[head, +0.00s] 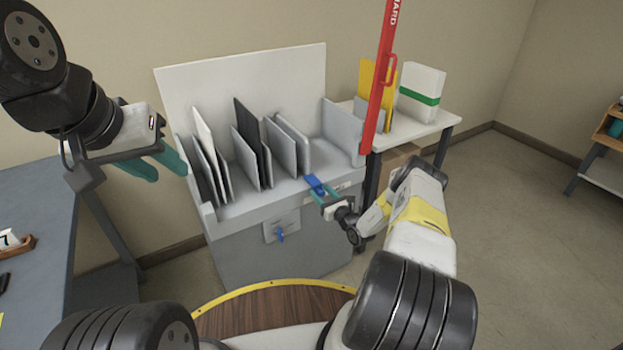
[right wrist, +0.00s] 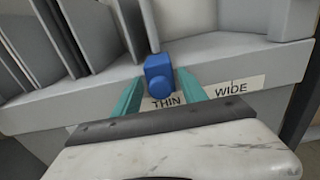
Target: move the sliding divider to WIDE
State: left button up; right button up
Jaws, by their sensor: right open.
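The sliding divider's blue handle (head: 315,184) sits at the front edge of the grey rack (head: 235,214). In the right wrist view the blue handle (right wrist: 159,78) stands above a label reading THIN (right wrist: 166,102); a label reading WIDE (right wrist: 231,89) is to its right. My right gripper (head: 325,194) is at the handle, its teal fingers open on either side of it (right wrist: 160,85). I cannot tell whether they touch it. My left gripper (head: 163,164) is raised left of the rack, empty, with its teal fingers apart.
Several grey and dark panels (head: 248,150) stand in the rack left of the handle. A red post (head: 379,75) rises at the rack's right end. A white side table (head: 425,128) stands behind it. A blue-grey table (head: 40,215) is at the left.

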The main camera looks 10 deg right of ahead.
aim_at(342, 177)
jog(key=shift+w, duration=0.2)
grip_shut()
jog(key=w+d, duration=0.1)
jog(key=d, duration=0.3)
jog(key=w+d, duration=0.1)
jog(key=d, duration=0.2)
jog(key=w+d, duration=0.2)
jog(key=d, duration=0.2)
jog(key=shift+w+d, duration=0.1)
jog(key=shift+d, duration=0.25)
grip_release()
jog(key=shift+d, duration=0.1)
